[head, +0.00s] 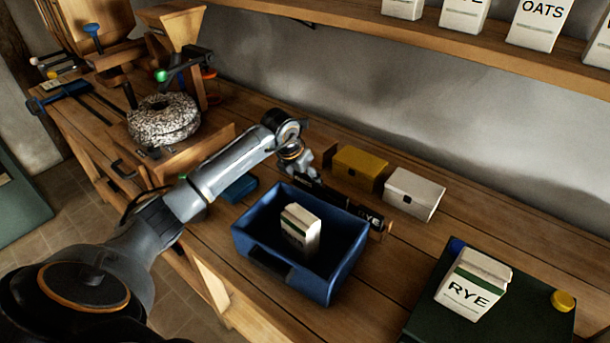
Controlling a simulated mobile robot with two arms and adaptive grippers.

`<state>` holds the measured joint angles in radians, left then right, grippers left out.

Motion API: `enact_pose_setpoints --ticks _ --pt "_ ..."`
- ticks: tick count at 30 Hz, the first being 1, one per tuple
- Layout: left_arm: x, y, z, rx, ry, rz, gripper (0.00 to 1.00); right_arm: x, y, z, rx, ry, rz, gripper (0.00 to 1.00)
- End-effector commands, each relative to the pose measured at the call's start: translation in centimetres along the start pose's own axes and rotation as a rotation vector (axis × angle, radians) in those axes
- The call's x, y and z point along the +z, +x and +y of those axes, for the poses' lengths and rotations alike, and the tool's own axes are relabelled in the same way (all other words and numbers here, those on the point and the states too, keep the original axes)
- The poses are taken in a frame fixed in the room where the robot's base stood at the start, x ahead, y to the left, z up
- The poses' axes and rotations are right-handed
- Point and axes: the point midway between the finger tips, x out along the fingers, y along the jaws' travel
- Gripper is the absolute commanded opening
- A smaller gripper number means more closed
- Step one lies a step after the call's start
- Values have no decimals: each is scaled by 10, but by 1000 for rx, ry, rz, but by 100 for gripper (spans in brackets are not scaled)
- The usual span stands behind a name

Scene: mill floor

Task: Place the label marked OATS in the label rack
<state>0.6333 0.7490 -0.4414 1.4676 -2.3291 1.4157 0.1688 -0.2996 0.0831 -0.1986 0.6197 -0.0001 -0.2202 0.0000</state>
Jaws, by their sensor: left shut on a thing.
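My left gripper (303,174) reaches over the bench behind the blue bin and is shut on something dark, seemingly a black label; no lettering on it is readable. The label rack (386,230) is a low wooden holder behind the bin, partly hidden by the bin and my gripper. A black label reading RYE (370,218) stands at its right end. Whether the held label touches the rack cannot be told. My right gripper is out of view.
The blue bin (262,262) holds a carton (301,228). Yellow (357,168) and white (413,193) boxes stand behind the rack. A RYE bag (472,286) rests on a dark green surface (430,318). A millstone (163,120) is at left; a shelf (470,48) holds bags, one marked OATS (540,22).

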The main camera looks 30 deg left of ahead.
Motion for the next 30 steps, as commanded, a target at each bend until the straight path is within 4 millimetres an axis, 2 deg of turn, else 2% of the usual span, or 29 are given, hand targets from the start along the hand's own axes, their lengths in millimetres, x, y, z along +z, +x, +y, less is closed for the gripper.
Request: enact_pose_setpoints --ticks 15,16,19,30 --pt "-8 14 0 0 1 11 28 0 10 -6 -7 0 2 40" --pt "-9 15 -1 0 2 13 69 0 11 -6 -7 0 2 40" --pt "-10 15 -1 0 1 15 88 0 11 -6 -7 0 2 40" --pt "-7 13 0 0 0 6 88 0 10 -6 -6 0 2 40"
